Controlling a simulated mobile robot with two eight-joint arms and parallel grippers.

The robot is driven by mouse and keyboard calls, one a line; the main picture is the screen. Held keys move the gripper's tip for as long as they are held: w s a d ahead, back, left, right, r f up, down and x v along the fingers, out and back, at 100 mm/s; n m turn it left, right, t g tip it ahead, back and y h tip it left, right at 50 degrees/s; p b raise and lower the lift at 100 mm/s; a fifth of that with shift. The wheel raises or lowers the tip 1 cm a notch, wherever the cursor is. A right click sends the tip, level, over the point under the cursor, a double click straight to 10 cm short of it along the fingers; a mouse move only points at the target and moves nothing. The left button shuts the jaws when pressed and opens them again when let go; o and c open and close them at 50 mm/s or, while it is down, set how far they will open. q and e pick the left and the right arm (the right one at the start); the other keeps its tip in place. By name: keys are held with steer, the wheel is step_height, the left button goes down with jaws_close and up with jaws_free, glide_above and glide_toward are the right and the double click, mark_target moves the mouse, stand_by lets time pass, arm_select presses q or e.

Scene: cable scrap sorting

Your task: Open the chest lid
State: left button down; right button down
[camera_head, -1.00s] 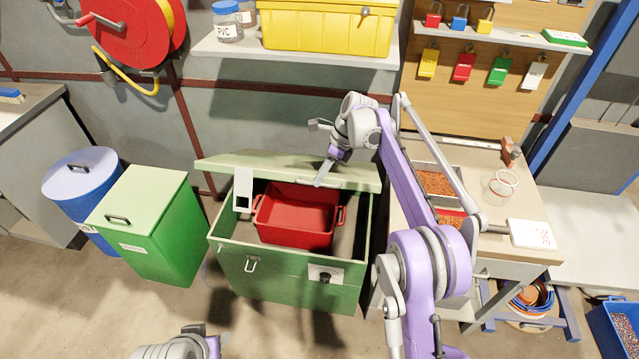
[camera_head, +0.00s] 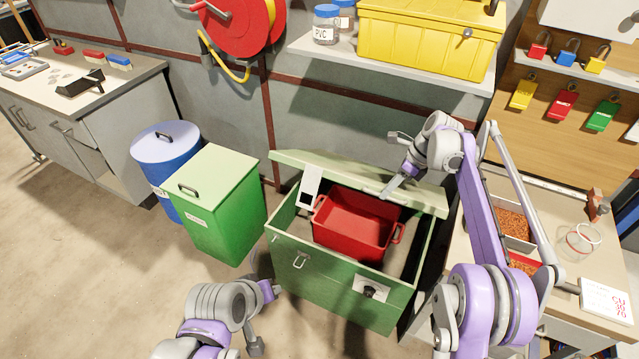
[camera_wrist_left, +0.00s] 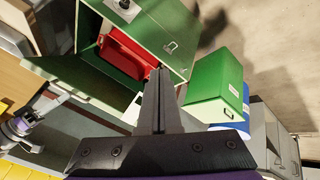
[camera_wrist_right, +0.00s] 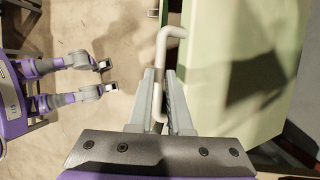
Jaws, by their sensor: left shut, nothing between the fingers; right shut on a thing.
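The green chest (camera_head: 338,292) stands on the floor with its lid (camera_head: 315,160) raised at the back. The inside shows, with a red tub (camera_head: 352,222) in it. The chest also shows in the left wrist view (camera_wrist_left: 152,32). My right gripper (camera_head: 386,192) is at the lid's edge. In the right wrist view my right gripper (camera_wrist_right: 160,80) is shut on a pale bent handle (camera_wrist_right: 161,55) beside the lid (camera_wrist_right: 235,75). My left gripper (camera_wrist_left: 160,72) is shut and empty, in front of the chest's left side.
A green bin (camera_head: 222,222) and a blue drum (camera_head: 165,150) stand left of the chest. A workbench (camera_head: 470,245) is close on its right. A shelf with a yellow case (camera_head: 425,40) hangs above. Floor is free at the front left.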

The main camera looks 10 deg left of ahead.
arm_select(q)
steer(key=w+d+f+n+t+h, duration=0.1)
steer(key=w+f+n+t, duration=0.1)
steer(key=w+n, duration=1.1)
steer(key=w+d+f+n+t+h, duration=0.1)
steer(key=w+d+f+n+t, duration=0.1)
steer(key=w+n, duration=1.2)
steer(key=shift+w+f+t, duration=0.55)
steer(key=shift+w+t, duration=0.85)
steer(key=shift+w, duration=3.9)
arm_select(e)
steer(key=shift+w+d+f, duration=0.2)
steer(key=shift+d, duration=0.05)
